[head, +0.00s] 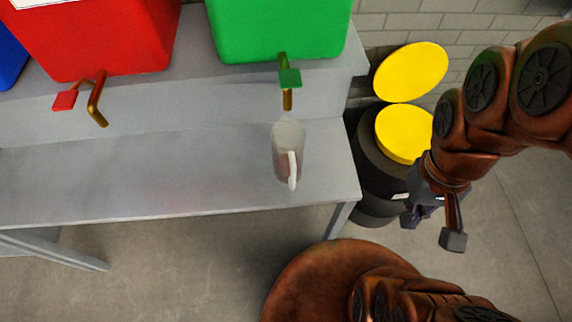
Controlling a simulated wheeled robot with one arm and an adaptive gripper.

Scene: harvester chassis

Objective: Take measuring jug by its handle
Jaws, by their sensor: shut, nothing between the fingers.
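The measuring jug (288,150) is a pale, translucent jug standing on the grey bench near its right end, below the green container's tap. Its white handle (292,171) faces the front of the bench, toward the camera. My gripper (432,226) is to the right of the bench, beyond its right edge and well apart from the jug. It is shut and empty, and part of it is hidden by its own wrist.
The grey bench (180,175) has free room left of the jug. A green container (280,25) with a tap (288,80) and a red container (100,35) with a tap (95,100) stand on the raised shelf. Dark drums with yellow tops (404,133) stand right of the bench.

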